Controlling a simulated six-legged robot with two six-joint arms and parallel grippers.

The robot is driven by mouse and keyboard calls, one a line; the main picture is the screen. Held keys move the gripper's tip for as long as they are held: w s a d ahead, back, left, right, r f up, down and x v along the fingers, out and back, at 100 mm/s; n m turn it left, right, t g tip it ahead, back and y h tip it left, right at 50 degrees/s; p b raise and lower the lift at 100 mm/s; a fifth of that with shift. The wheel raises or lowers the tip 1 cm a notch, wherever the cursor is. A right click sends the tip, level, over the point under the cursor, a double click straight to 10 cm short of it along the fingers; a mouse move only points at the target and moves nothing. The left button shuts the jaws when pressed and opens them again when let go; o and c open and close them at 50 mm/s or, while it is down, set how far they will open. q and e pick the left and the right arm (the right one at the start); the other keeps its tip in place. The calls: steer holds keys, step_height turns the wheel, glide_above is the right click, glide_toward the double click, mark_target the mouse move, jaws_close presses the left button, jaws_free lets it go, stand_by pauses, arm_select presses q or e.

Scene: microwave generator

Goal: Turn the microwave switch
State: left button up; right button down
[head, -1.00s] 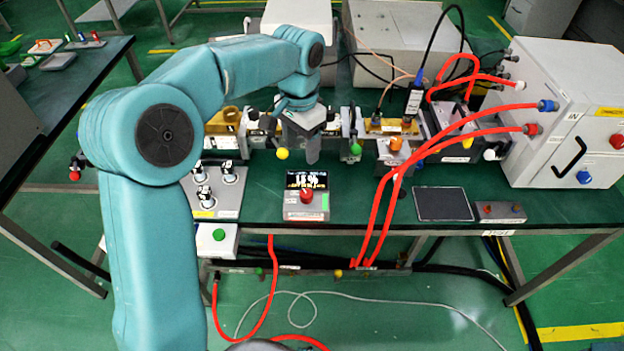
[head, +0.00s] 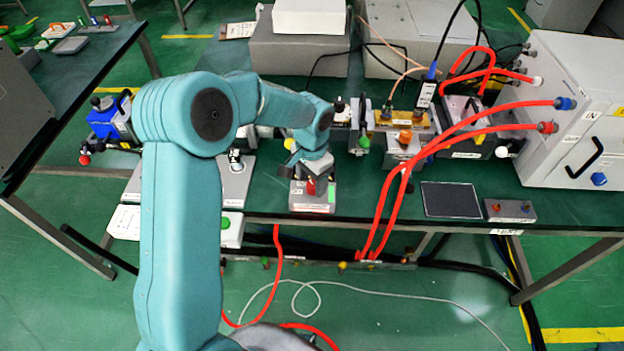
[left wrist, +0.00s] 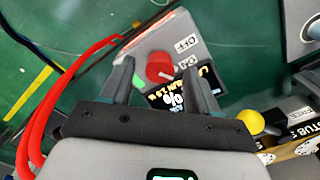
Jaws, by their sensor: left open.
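The microwave switch is a red knob (left wrist: 160,67) on a grey control box (left wrist: 158,38) marked OFF and ON, with a lit display (left wrist: 180,92) and a green patch. In the head view the control box (head: 313,200) stands near the table's front edge, and the red knob (head: 311,187) is partly covered by my gripper. My left gripper (head: 309,177) is above the box, pointing down. In the left wrist view my open left gripper (left wrist: 155,70) has one finger on each side of the knob. I cannot tell whether the fingers touch it. My right gripper is out of view.
Red hoses (head: 400,190) run right of the box down over the table edge. A dark flat panel (head: 450,199) and a small grey box (head: 510,210) lie further right. A white cabinet (head: 560,160) stands at the right. Waveguide parts (head: 405,140) line the table behind.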

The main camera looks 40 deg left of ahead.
arm_select(q)
steer(key=shift+f, duration=0.45)
steer(key=shift+s, duration=0.1)
steer(key=c, duration=1)
steer(key=shift+c, duration=0.2)
